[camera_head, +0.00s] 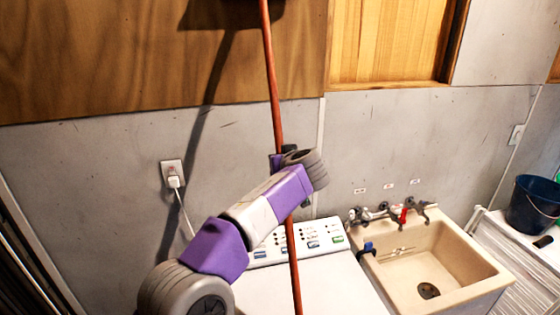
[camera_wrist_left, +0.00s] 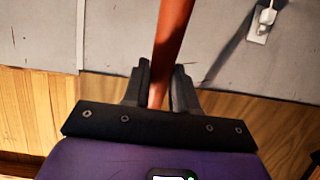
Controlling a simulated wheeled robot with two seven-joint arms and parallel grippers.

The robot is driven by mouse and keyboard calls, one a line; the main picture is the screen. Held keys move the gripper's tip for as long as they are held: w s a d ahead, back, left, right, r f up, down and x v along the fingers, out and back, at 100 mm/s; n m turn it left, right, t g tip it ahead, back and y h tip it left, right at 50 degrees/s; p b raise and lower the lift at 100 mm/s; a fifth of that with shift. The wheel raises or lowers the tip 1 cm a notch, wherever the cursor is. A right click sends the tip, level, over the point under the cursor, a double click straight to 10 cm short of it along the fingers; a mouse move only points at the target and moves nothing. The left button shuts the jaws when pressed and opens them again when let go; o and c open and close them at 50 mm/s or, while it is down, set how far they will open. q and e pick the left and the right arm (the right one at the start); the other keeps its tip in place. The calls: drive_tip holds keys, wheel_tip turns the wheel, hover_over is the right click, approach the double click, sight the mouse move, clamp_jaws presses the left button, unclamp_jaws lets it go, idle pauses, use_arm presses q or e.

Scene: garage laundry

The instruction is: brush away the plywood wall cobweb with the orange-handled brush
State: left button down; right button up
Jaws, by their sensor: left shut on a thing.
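The orange-red brush handle (camera_head: 271,70) runs nearly upright through the head view, from the top edge down past the washer. My left gripper (camera_head: 283,155) is shut around the handle at about mid-picture. The left wrist view shows the handle (camera_wrist_left: 173,45) between the two dark fingers (camera_wrist_left: 160,88). The brush head is mostly cut off at the top edge, where only a dark part and its shadow show. The brown plywood wall (camera_head: 100,55) fills the upper left. I cannot make out a cobweb on the visible part. My right gripper is out of view.
A white washer (camera_head: 320,275) stands below my left arm, beside a beige sink (camera_head: 435,265) with taps. A blue bucket (camera_head: 533,205) is at the far right. A plugged-in cord (camera_head: 174,180) hangs from the wall outlet. A wooden panel (camera_head: 390,40) is at the upper right.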

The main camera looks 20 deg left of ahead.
use_arm(q)
drive_tip(key=shift+w+d+r, duration=0.15)
drive_tip(key=shift+w+d, duration=0.1)
drive_tip(key=shift+d, duration=0.1)
drive_tip(key=shift+s+a+b, duration=0.55)
drive_tip(key=shift+a+b, duration=0.2)
drive_tip(key=shift+a, duration=0.05)
drive_tip(key=shift+w+d, duration=0.55)
drive_tip(key=shift+d, duration=0.25)
drive_tip(key=shift+s+a+b, duration=0.45)
drive_tip(key=shift+a+b, duration=0.15)
drive_tip(key=shift+a, duration=0.1)
